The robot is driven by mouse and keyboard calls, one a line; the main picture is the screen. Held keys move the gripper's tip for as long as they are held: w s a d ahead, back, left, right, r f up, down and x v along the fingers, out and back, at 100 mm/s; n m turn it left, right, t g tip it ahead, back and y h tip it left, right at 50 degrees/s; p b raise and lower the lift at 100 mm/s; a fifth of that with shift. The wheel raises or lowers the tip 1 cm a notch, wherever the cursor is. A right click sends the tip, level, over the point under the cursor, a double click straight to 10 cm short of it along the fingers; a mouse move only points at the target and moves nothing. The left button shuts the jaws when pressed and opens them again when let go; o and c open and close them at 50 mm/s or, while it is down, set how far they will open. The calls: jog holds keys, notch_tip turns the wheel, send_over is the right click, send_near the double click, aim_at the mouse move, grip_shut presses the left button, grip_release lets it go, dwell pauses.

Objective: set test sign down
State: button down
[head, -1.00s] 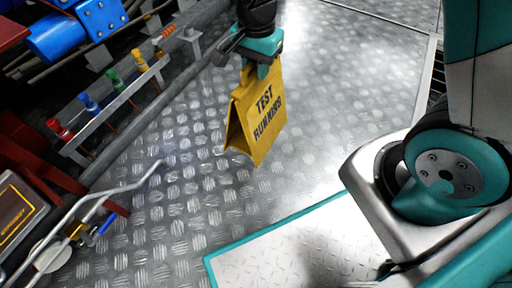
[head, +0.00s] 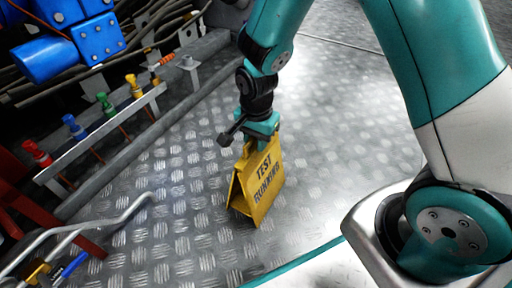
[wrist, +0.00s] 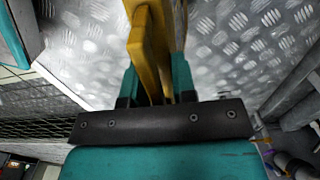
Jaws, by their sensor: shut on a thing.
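The test sign (head: 257,186) is a yellow A-frame board reading "TEST RUNNING". It is upright, slightly tilted in the head view, with its lower edge at or very near the tread-plate floor; I cannot tell if it touches. My gripper (head: 258,143) is shut on the top of the sign, reaching down from above. In the wrist view, the sign's yellow panels (wrist: 146,48) run away between the teal fingers (wrist: 154,85), and the sign's lower part is out of that view.
The tread-plate floor (head: 330,130) is clear around the sign. To the left are a rail with coloured valves (head: 105,105), blue hydraulic blocks (head: 98,38) and a bent grey pipe handle (head: 120,215). My base is at the lower right.

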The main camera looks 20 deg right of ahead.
jog(key=shift+f, duration=0.55)
jog(key=c, duration=0.9)
grip_release()
jog(key=shift+c, duration=0.2)
